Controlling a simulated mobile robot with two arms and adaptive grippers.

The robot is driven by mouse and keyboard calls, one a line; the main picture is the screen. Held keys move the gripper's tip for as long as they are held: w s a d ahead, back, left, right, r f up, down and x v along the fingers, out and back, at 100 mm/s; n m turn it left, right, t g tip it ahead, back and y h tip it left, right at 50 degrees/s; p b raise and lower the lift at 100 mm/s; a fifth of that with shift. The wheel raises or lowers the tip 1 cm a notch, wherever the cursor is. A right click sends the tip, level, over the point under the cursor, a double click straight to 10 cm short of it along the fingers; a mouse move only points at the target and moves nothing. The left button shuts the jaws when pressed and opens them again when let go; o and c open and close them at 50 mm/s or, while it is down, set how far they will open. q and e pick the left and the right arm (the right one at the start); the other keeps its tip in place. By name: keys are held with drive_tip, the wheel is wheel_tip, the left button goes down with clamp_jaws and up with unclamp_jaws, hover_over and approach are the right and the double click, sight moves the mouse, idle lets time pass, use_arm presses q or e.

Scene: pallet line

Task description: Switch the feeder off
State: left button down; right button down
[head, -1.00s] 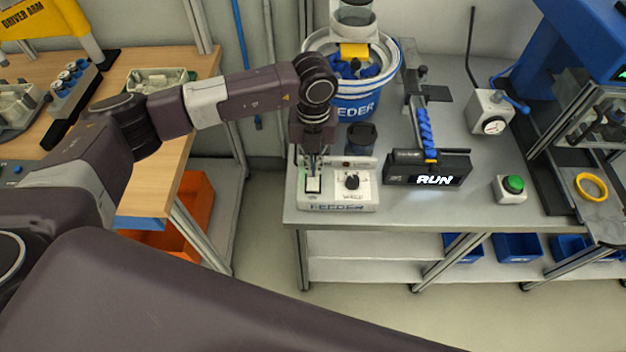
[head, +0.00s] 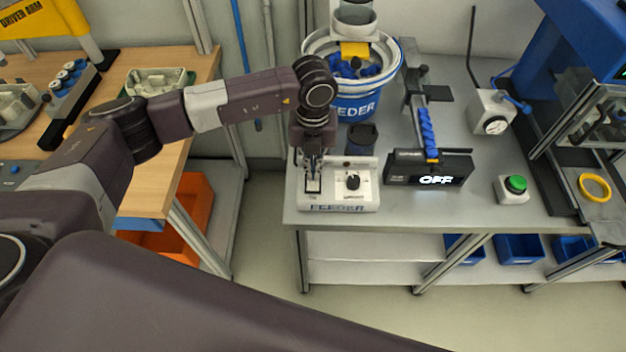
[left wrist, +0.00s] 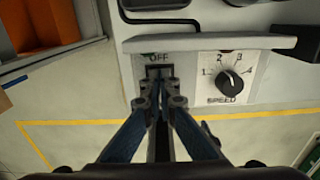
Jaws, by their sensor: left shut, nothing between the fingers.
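The feeder control box (head: 365,205) is white, with a rocker switch (head: 313,185) on its left and a black speed knob (head: 352,182) on its right. My left gripper (head: 313,174) points down at the switch, shut and empty. In the left wrist view its fingertips (left wrist: 160,84) are at the switch, below the word OFF, and hide part of it. Whether they touch it I cannot tell. The black display (head: 428,169) beside the box reads OFF. The blue feeder bowl (head: 360,105) with blue parts stands behind. My right gripper is not in view.
A green push button (head: 515,185) stands right of the display. A blue parts rail (head: 427,130) ends above the display. An orange bin (head: 190,215) is under the wooden bench at left.

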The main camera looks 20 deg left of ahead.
use_arm(q)
drive_tip(key=shift+r, duration=0.1)
drive_tip(key=shift+r+p, duration=1.95)
drive_tip(key=shift+r, duration=1.45)
